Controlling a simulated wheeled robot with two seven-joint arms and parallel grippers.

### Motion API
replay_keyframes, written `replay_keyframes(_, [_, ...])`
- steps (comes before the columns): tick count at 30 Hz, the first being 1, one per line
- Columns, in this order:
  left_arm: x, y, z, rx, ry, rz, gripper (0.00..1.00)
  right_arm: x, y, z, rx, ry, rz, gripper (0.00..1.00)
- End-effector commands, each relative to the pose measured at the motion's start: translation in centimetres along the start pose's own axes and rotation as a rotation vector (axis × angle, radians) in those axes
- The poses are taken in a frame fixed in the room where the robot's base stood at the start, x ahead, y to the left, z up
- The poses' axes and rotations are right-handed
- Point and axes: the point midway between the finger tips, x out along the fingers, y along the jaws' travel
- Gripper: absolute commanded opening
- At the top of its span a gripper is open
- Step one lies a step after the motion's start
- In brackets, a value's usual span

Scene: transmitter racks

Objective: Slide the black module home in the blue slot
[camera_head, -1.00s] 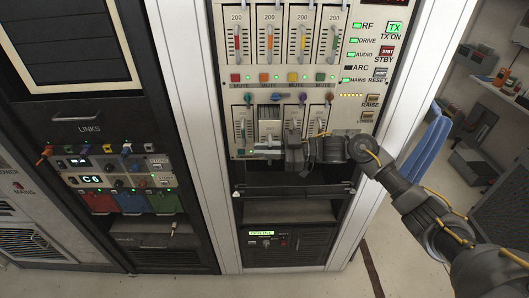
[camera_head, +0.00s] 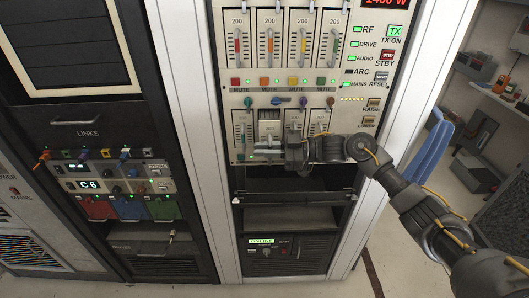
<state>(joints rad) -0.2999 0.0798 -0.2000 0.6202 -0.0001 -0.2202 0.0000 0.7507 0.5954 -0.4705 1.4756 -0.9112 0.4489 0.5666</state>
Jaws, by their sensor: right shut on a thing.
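The rack panel (camera_head: 291,19) has a lower row of narrow modules under coloured knobs. The gripper covers the lower third position. I cannot make out the black module or how deep it sits. My left gripper is not in view.
Below the panel is a dark open bay with a shelf edge (camera_head: 291,199). A lower unit with a lit green display (camera_head: 261,241) stands under it. A links rack (camera_head: 120,190) with coloured connectors is at left. Shelves and a blue cloth-like item (camera_head: 436,145) are at right.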

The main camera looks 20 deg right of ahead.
Motion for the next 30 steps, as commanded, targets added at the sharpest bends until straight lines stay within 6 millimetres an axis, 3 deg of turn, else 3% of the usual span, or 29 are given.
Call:
replay_keyframes(9, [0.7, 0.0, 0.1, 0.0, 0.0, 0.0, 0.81, 0.0, 0.9, -0.2, -0.01, 0.006, 0.004, 0.0])
replay_keyframes(10, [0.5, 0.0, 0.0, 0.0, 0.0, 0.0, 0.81, 0.0, 0.9, -0.3, -0.01, 0.006, 0.004, 0.16])
replay_keyframes(15, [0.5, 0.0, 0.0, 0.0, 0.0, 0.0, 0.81, 0.0, 0.9, -0.3, -0.009, 0.006, 0.005, 0.38])
replay_keyframes(24, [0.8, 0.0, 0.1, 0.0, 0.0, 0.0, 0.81, -0.4, 0.8, 0.2, 0.0, -0.001, 0.005, 0.38])
replay_keyframes(30, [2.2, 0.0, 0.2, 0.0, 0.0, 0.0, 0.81, -3.3, 0.7, 0.5, -0.005, -0.002, 0.008, 0.38])
